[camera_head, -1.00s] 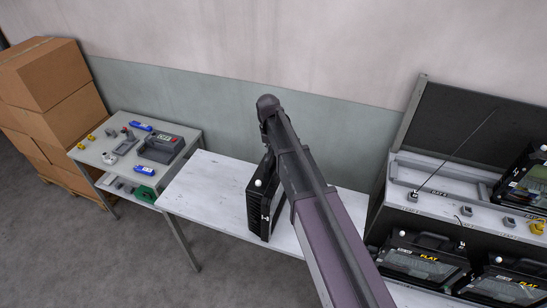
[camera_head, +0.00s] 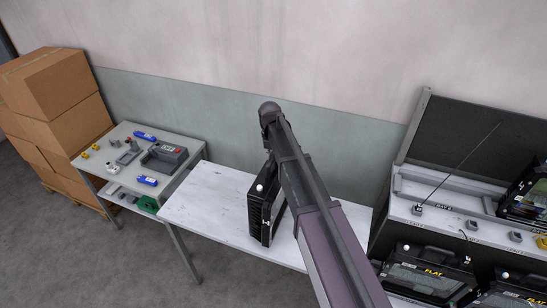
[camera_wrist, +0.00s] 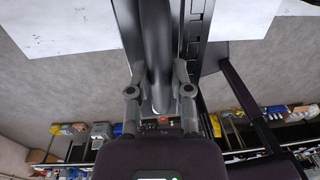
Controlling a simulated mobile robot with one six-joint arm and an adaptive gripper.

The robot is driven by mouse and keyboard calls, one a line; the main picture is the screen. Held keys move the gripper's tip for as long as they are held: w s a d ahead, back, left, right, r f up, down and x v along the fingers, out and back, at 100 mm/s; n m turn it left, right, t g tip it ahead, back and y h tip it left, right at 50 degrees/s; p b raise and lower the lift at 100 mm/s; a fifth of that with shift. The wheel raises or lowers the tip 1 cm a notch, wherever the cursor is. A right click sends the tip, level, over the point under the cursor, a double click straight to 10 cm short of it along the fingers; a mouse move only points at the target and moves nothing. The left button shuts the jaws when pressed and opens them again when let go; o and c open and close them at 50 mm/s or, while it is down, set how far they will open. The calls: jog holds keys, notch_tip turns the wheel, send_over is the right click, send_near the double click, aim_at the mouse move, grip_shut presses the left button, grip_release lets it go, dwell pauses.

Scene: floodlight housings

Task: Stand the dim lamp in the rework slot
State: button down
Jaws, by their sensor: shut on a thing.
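A black lamp housing with a ribbed side and a small white knob (camera_head: 262,213) is upright at the white table (camera_head: 205,200) in the head view. I cannot tell whether it touches the tabletop. My arm covers its right part and hides my gripper there. In the wrist view my gripper (camera_wrist: 159,74) is shut on a dark bar of the lamp, with a finger on each side. The lamp's slotted black edge (camera_wrist: 196,28) runs up beside the bar. No marked rework slot can be made out.
A rack at right holds several black lamps marked FLAT (camera_head: 428,273) and a grey-framed upper shelf (camera_head: 440,191). A small bench (camera_head: 118,165) at left carries a grey device (camera_head: 165,157) and small parts. Cardboard boxes (camera_head: 55,90) stand at far left. The white table's left part is bare.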

aim_at(273, 166)
jog(key=shift+w+f, duration=0.1)
jog(key=shift+w, duration=0.3)
jog(key=shift+s+f+b, duration=0.1)
jog(key=shift+f+b, duration=1.5)
jog(key=shift+b, duration=0.1)
jog(key=shift+s, duration=0.25)
jog(key=c, duration=0.5)
grip_release()
jog(key=shift+f, duration=0.1)
jog(key=shift+c, duration=0.2)
jog(key=shift+r, duration=0.2)
jog(key=r+p, duration=0.4)
jog(key=p, duration=0.1)
jog(key=r+p, duration=0.2)
jog(key=r, duration=0.1)
jog(key=shift+w+a+r, duration=0.1)
jog(key=shift+w+a, duration=0.1)
jog(key=shift+a, duration=0.05)
